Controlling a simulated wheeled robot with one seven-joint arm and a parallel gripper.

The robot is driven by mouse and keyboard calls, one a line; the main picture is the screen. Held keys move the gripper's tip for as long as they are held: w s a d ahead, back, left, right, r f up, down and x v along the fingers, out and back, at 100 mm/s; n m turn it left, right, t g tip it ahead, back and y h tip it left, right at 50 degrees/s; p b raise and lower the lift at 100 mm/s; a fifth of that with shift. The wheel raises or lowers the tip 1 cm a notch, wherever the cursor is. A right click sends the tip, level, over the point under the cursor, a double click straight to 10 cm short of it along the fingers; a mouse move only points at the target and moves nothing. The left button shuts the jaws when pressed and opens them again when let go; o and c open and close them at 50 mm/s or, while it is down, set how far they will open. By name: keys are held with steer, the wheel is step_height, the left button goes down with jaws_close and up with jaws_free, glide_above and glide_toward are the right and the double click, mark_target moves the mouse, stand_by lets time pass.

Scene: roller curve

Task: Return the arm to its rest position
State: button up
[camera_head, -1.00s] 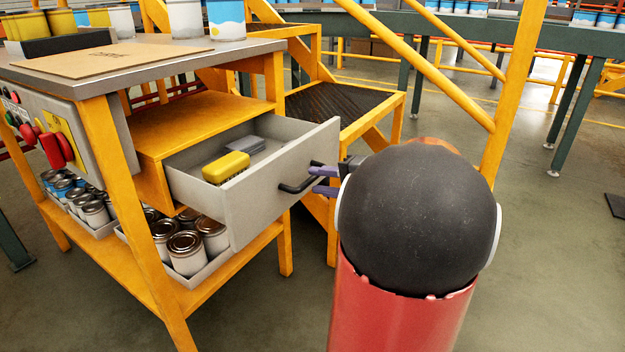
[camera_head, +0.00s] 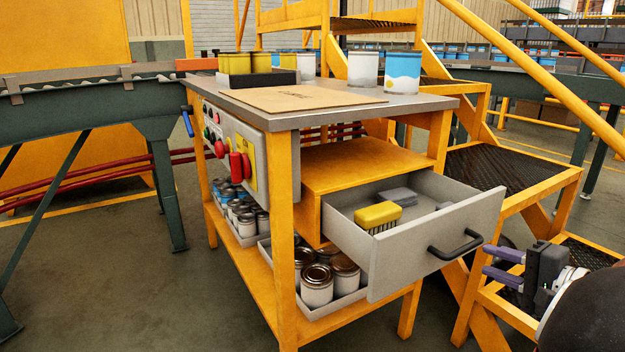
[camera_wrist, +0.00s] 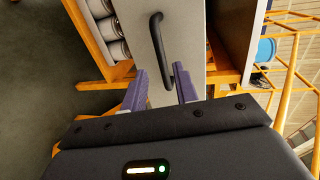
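My gripper (camera_head: 503,268) is at the lower right in the head view, just right of the open drawer (camera_head: 408,282). Its two purple fingers are apart with nothing between them. The drawer's black handle (camera_head: 456,246) is clear of the fingers in the head view. In the wrist view the fingers (camera_wrist: 161,88) are spread, and the handle (camera_wrist: 157,48) shows beyond them on the grey drawer front (camera_wrist: 180,25). Most of my arm is outside the head view; a dark rounded part of it shows at the lower right corner.
The drawer stands out from the yellow workbench (camera_head: 284,190) and holds a yellow brush (camera_head: 378,214) and a grey block (camera_head: 397,195). Yellow steps (camera_head: 515,165) stand close behind my gripper. Cans (camera_head: 317,285) sit on the lower shelf. Floor at the lower left is open.

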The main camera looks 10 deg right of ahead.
steer(key=s+a+n+g+y+p, duration=0.1)
steer(key=a+n+g+p, duration=0.2)
steer(key=a, duration=0.7)
steer(key=s+a+n+g+p, duration=0.1)
steer(key=s+a+n+g, duration=0.3)
steer(key=a, duration=0.6)
steer(key=s+a+n+g+h+p, duration=0.1)
steer(key=s+a+n+h+p, duration=0.2)
steer(key=s+a+n+h, duration=0.2)
steer(key=shift+s+a+n+g+h, duration=0.4)
steer(key=shift+a+n+h, duration=0.2)
steer(key=shift+n+h, duration=0.25)
